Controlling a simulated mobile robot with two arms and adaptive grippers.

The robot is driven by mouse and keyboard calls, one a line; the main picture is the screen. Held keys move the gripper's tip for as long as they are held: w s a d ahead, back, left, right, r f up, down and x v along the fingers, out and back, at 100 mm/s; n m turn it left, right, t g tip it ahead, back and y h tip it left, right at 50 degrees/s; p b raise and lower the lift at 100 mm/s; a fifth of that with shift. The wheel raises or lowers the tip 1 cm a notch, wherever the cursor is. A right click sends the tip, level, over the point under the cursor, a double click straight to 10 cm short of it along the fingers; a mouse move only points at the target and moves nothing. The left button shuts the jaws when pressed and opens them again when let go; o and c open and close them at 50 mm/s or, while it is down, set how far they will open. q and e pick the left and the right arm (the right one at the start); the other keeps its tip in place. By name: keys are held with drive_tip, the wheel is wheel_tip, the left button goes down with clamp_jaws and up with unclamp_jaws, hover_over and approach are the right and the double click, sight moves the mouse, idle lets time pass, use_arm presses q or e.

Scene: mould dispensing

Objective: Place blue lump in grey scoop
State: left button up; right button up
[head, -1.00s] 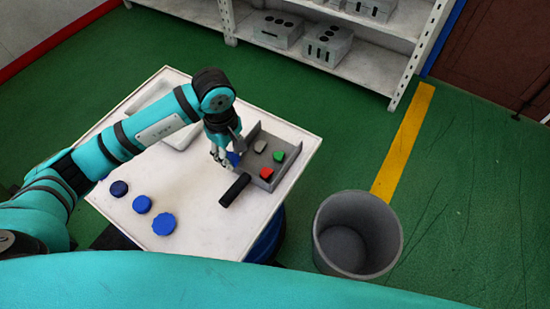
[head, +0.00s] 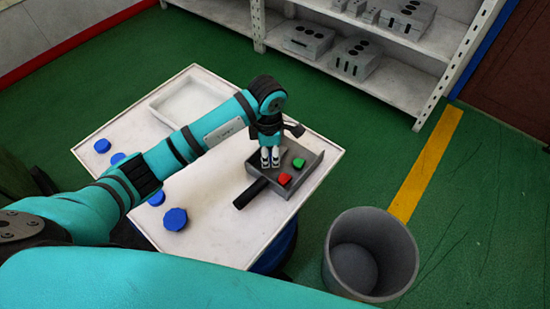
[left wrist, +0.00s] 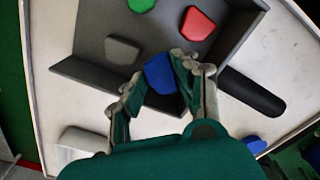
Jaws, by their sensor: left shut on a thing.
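My left gripper (head: 270,163) is over the left part of the grey scoop (head: 305,182) in the head view. In the left wrist view, the gripper (left wrist: 160,85) is shut on the blue lump (left wrist: 159,73), held between its fingertips near the scoop's handle side. I cannot tell whether the lump touches the scoop floor. In the head view the lump is hidden by the gripper. The scoop (left wrist: 88,68) holds a grey lump (left wrist: 122,50), a red lump (left wrist: 197,23) and a green lump (left wrist: 141,4). My right gripper is not in view.
The scoop's black handle (head: 252,193) points to the front left on the white table (head: 225,225). Several blue round pieces (head: 174,219) lie along the table's left side, near a white tray (head: 160,105). A grey bin (head: 400,260) stands right of the table.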

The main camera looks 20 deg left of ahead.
sight(270, 157)
use_arm(q)
wheel_tip(270, 157, down, 3)
drive_tip(key=shift+r, duration=0.2)
drive_tip(key=shift+f, duration=0.3)
drive_tip(key=o, duration=0.5)
drive_tip(key=shift+r, duration=0.1)
